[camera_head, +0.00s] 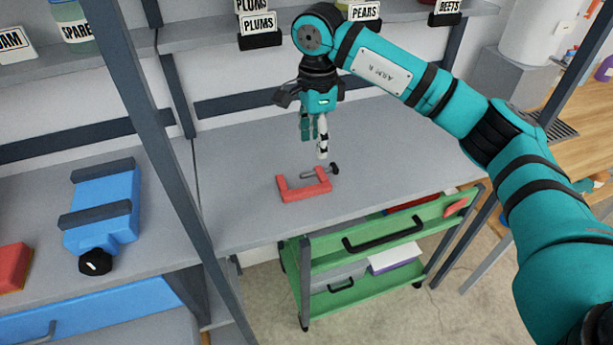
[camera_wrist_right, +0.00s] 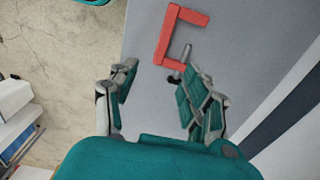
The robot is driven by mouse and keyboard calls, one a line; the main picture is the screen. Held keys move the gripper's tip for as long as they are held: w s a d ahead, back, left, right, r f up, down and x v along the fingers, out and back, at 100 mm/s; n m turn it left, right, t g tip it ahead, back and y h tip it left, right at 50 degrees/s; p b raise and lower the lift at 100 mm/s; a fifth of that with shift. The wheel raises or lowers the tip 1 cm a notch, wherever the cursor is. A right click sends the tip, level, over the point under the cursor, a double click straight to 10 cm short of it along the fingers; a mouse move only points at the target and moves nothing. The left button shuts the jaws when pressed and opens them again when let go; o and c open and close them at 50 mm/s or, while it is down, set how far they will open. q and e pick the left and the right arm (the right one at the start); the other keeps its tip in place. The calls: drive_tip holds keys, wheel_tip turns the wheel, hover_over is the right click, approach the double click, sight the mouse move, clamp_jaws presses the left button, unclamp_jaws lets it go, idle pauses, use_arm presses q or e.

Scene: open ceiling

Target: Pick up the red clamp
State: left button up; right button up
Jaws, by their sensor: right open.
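The red clamp (camera_head: 305,187) lies flat on the grey workbench (camera_head: 245,150), near its front edge. It is a C-shaped frame with a dark screw and handle at its right end. My right gripper (camera_head: 314,150) hangs above the bench, just behind and above the clamp, pointing down, open and empty. In the right wrist view the clamp (camera_wrist_right: 172,38) lies beyond the open fingers (camera_wrist_right: 155,82); its screw end is partly hidden by one finger. My left gripper is in neither view.
A green cart (camera_head: 370,240) with drawers stands under the bench's front edge. A grey upright post (camera_head: 165,150) separates the bench from a left surface with a blue object (camera_head: 105,208) and a red block (camera_head: 12,266). A labelled shelf (camera_head: 200,32) runs above. The bench around the clamp is clear.

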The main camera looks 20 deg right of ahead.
sight(312, 188)
wheel_tip(312, 188, down, 6)
drive_tip(key=shift+p, duration=0.65)
wheel_tip(312, 188, down, 3)
drive_tip(key=shift+w+f+p, duration=0.1)
drive_tip(key=shift+p, duration=0.25)
drive_tip(key=f, duration=0.1)
drive_tip(key=f+p, duration=0.1)
drive_tip(key=f, duration=0.1)
drive_tip(key=f+p, duration=0.1)
drive_tip(key=shift+w+a+f, duration=0.15)
drive_tip(key=shift+a+f, duration=0.05)
drive_tip(key=shift+a, duration=0.05)
drive_tip(key=shift+f, duration=0.35)
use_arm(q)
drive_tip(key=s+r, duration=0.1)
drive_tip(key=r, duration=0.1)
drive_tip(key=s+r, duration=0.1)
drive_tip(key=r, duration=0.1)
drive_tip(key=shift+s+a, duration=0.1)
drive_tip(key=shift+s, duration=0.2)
use_arm(e)
drive_tip(key=shift+c, duration=0.4)
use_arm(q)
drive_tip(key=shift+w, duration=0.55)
use_arm(e)
clamp_jaws()
